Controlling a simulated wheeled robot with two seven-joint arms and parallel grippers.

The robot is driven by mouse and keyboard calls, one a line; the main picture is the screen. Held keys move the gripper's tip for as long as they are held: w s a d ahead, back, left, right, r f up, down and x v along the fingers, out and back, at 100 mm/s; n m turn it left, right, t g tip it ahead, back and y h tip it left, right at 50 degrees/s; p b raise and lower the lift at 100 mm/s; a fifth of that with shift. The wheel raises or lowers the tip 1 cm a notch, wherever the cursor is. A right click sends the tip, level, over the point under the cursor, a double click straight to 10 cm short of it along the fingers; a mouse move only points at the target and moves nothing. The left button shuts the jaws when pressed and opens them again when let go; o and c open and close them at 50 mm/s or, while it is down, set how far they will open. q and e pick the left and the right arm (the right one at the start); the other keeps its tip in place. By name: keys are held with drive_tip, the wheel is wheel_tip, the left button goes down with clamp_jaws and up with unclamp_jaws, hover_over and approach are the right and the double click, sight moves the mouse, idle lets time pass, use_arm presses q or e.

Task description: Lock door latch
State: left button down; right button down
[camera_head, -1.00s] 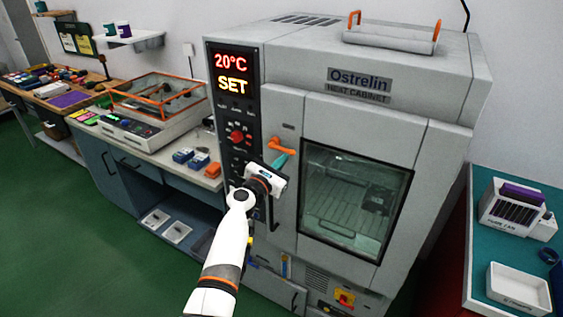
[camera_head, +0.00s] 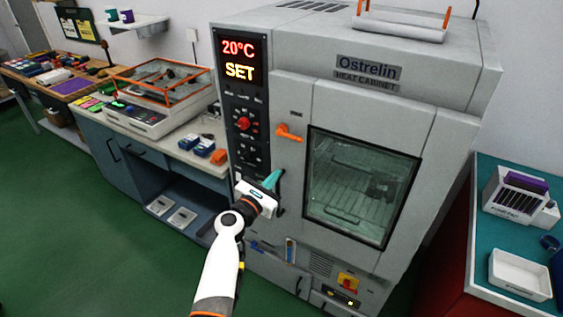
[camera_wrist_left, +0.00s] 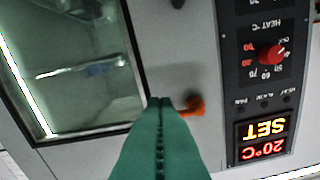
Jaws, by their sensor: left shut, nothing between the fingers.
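The heat cabinet (camera_head: 400,100) stands ahead with its windowed door (camera_head: 293,95) apparently closed. The orange door latch (camera_head: 289,132) is on the door's left side, beside the control panel, with its lever lying roughly sideways and tilted slightly down to the right. My left gripper (camera_head: 273,179) is below the latch and apart from it in the head view, its teal fingers shut and empty. In the left wrist view, the green fingers (camera_wrist_left: 160,102) overlap part of the view beside the orange latch (camera_wrist_left: 194,106). My right gripper is not in view.
The control panel (camera_head: 240,110) reads 20°C SET and has a red knob (camera_head: 243,124). A dark vertical door handle (camera_head: 280,190) is close to my left gripper. A workbench (camera_head: 180,150) stands left; a teal-topped table (camera_head: 490,240) stands right. Green floor is free at left.

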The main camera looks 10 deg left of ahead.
use_arm(q)
drive_tip(key=shift+v, duration=1)
drive_tip(key=shift+w+a, duration=0.1)
